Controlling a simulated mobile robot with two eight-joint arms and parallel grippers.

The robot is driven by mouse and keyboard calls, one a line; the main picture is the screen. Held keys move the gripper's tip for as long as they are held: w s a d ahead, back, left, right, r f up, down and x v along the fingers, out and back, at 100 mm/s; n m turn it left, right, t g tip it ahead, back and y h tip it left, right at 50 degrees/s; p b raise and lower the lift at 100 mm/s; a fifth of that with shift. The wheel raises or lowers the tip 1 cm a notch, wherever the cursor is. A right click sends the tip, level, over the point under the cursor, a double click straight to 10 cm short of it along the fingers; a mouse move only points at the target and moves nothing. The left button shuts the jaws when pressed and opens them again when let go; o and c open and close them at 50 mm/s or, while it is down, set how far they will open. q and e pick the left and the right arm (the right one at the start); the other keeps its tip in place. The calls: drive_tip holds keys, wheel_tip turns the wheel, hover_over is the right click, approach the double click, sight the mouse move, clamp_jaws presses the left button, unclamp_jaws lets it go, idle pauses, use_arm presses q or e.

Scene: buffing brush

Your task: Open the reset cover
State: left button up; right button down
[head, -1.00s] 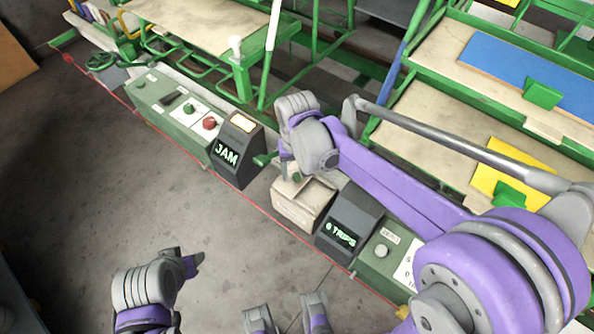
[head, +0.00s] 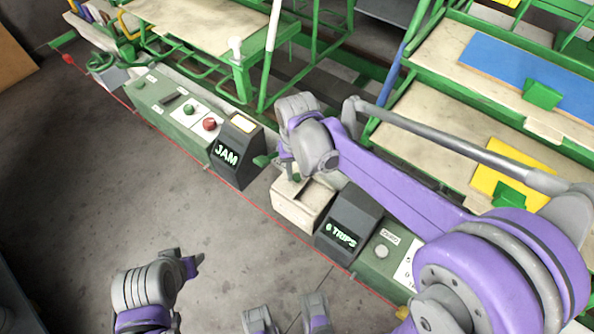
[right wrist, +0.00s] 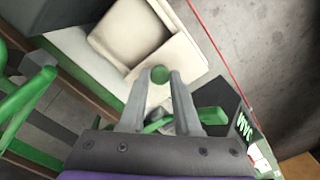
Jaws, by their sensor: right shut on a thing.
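A cream box (head: 300,210), which looks like the reset cover's housing, sits on the green console between two dark displays. Its top has a recessed opening, which also shows in the right wrist view (right wrist: 132,32). A cream plate (right wrist: 172,62) lies beside this recess.
The JAM display (head: 235,150) stands left of the box and the TRIPS display (head: 348,228) right of it, both close to the gripper. A red button (head: 210,124) is farther left on the console. Green-framed racks stand behind. The floor in front is clear.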

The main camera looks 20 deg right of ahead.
sight(313, 195)
idle(0.9)
drive_tip(key=s+d, duration=0.1)
drive_tip(key=s, duration=0.1)
drive_tip(key=s+d, duration=0.2)
drive_tip(key=shift+s+d+p, duration=0.1)
drive_tip(key=shift+d+p, duration=0.05)
drive_tip(key=shift+p, duration=0.15)
drive_tip(key=c, duration=0.6)
unclamp_jaws()
drive_tip(key=shift+r, duration=0.1)
wheel_tip(313, 195, up, 11)
drive_tip(key=shift+f+p, duration=0.2)
drive_tip(key=shift+p, duration=0.45)
drive_tip(key=shift+s, duration=0.1)
